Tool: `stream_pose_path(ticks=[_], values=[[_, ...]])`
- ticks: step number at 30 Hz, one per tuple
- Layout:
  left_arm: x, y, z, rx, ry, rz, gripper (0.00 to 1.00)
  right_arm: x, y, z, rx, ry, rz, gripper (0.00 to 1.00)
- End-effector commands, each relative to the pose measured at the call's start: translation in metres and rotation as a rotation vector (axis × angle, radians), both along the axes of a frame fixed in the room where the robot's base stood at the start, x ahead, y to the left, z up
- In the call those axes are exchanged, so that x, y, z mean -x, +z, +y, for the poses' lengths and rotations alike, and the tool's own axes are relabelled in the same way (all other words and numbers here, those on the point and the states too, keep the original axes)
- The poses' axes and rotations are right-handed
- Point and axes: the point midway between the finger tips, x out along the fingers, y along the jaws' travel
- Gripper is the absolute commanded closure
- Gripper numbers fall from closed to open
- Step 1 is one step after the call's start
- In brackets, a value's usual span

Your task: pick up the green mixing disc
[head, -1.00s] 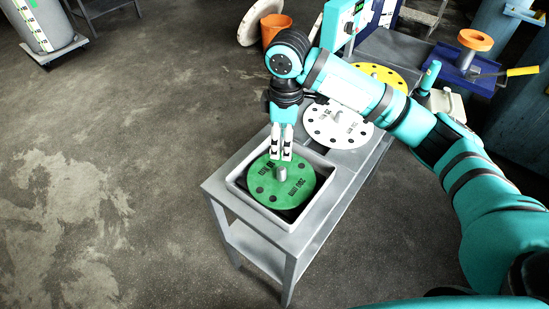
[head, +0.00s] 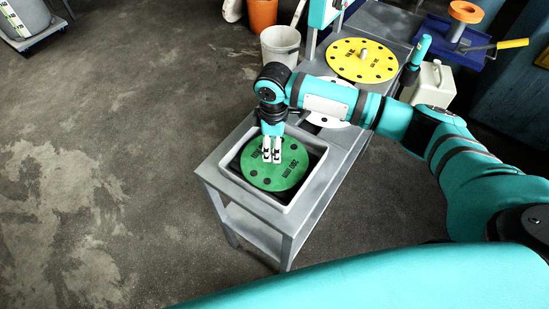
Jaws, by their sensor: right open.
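The green mixing disc (head: 284,171) is round, with dark holes and dark lettering. It lies in a light grey square tray (head: 299,204) on the near end of a grey metal bench (head: 327,194). My right gripper (head: 272,157) points down over the disc's middle, its fingers open. The fingers hide the disc's central stub, and I cannot tell whether they touch it. My left gripper is not in view.
A white disc (head: 336,122) lies behind the tray, partly hidden by my right arm. A yellow disc (head: 361,60) lies further back. A grey bucket (head: 280,46), an orange bucket (head: 263,14) and a white canister (head: 434,84) stand near the bench.

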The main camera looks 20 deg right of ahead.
Motion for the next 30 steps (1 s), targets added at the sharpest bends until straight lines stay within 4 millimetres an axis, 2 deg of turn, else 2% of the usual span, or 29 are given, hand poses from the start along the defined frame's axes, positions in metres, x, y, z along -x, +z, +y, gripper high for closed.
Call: stream_pose_path(ticks=[5,9,13,18,30], values=[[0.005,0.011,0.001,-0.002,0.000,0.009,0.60,0.001,-0.025,-0.004,0.003,-0.001,0.006,0.47],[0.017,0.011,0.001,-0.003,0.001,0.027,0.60,0.000,-0.043,-0.003,0.001,0.000,0.003,0.47],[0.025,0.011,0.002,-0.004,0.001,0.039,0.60,0.000,-0.048,-0.004,0.001,0.000,0.002,0.47],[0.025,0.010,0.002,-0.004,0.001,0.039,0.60,0.000,-0.048,-0.004,0.000,0.001,0.001,0.47],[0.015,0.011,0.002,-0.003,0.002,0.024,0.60,0.000,-0.048,-0.004,0.001,0.000,0.002,0.99]])
